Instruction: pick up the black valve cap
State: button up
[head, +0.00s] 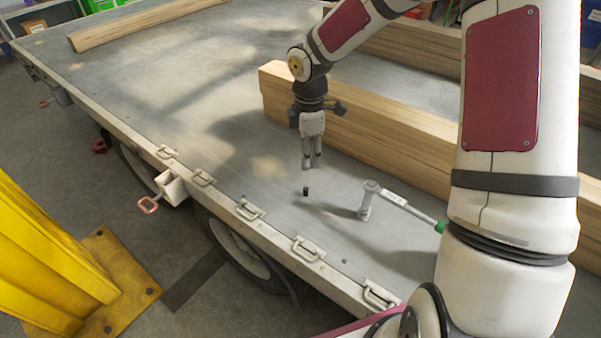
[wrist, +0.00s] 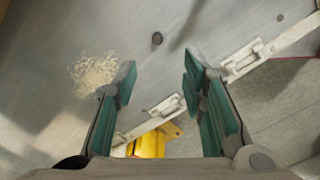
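The black valve cap (head: 305,191) is a small dark cylinder standing on the grey trailer deck (head: 225,150). My gripper (head: 312,166) points down above the deck, and in the head view its fingertips show a little above the cap, apart from it. In the wrist view my gripper (wrist: 158,75) is open, with nothing between its green-lined fingers. A small dark round thing (wrist: 156,39), which looks like the cap seen from above, lies beyond the fingertips, roughly centred between them.
A grey tool with a green-ended handle (head: 367,200) stands right of the cap. A long wooden beam (head: 350,130) lies behind my gripper. Metal latches (head: 249,210) line the deck edge. A pale patch (wrist: 95,73) marks the deck. Deck left of the cap is clear.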

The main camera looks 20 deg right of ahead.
aim_at(306, 188)
jog(key=f, duration=0.4)
jog(key=f+b, duration=0.1)
jog(key=f, duration=0.4)
jog(key=f+b, duration=0.1)
jog(key=f, duration=0.4)
jog(key=shift+w+a, duration=0.1)
jog(key=shift+w, duration=0.2)
grip_shut()
